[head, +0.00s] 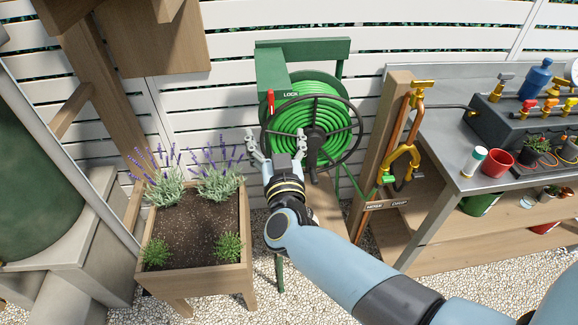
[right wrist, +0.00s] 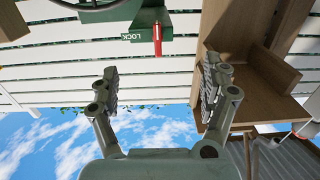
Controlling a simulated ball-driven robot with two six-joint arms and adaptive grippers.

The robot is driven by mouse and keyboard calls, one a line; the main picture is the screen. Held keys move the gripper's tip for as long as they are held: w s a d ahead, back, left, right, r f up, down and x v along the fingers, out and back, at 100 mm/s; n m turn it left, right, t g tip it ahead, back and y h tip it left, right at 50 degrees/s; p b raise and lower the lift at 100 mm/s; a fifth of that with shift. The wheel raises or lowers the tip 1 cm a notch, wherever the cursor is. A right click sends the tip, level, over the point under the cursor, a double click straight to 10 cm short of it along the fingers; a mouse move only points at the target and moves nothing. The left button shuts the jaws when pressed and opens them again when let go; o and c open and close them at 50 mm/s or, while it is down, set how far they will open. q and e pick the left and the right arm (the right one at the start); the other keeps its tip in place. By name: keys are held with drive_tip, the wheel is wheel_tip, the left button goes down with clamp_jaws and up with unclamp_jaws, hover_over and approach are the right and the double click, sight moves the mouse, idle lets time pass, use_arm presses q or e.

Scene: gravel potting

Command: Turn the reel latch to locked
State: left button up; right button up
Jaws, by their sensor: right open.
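The red reel latch (head: 270,101) is a small lever on the front of the green reel housing (head: 268,72), left of the LOCK label. It stands roughly upright in the head view. My right gripper (head: 275,140) is open and empty, below the latch and in front of the reel's left side. In the right wrist view, which looks upside down, the latch (right wrist: 157,38) shows beyond and between the two spread fingertips (right wrist: 160,77), clear of both. The LOCK label (right wrist: 131,37) is beside it. My left gripper is not in view.
The dark handwheel (head: 358,130) and coiled green hose (head: 318,92) are right of the latch. A lavender planter (head: 215,280) stands below left. A wooden post (head: 382,140) with copper pipes and a metal bench (head: 435,165) are at right. White slatted fence (head: 215,95) is behind.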

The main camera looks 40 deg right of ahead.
drive_tip(key=s+a+f+n+g+y+b, duration=0.1)
drive_tip(key=s+f+y+b, duration=0.1)
drive_tip(key=f, duration=0.7)
drive_tip(key=s+a+f+n+g+y+b, duration=0.1)
drive_tip(key=f+b, duration=0.4)
drive_tip(key=f, duration=0.5)
drive_tip(key=s+a+f+n+g+y+b, duration=0.1)
drive_tip(key=s+f+n+y+b, duration=0.1)
drive_tip(key=f, duration=0.8)
drive_tip(key=s+y+b, duration=0.1)
drive_tip(key=s, duration=0.1)
drive_tip(key=shift+s+a+n+y, duration=0.2)
drive_tip(key=shift+s+n+y, duration=0.1)
drive_tip(key=shift+s, duration=0.1)
drive_tip(key=s+d+f+n+g+y+b, duration=0.1)
drive_tip(key=s+d+f+g+b, duration=0.15)
drive_tip(key=s+f, duration=0.6)
drive_tip(key=s+d+f+n+g+b, duration=0.1)
drive_tip(key=s+f+g+b, duration=0.15)
drive_tip(key=s+f, duration=0.55)
drive_tip(key=s+d+f+g+b, duration=0.1)
drive_tip(key=s+f+g, duration=0.2)
drive_tip(key=s, duration=0.7)
drive_tip(key=s+d+f+g, duration=0.2)
drive_tip(key=s+f+g, duration=0.2)
drive_tip(key=s, duration=0.6)
wheel_tip(320, 180, down, 2)
drive_tip(key=shift+b, duration=0.4)
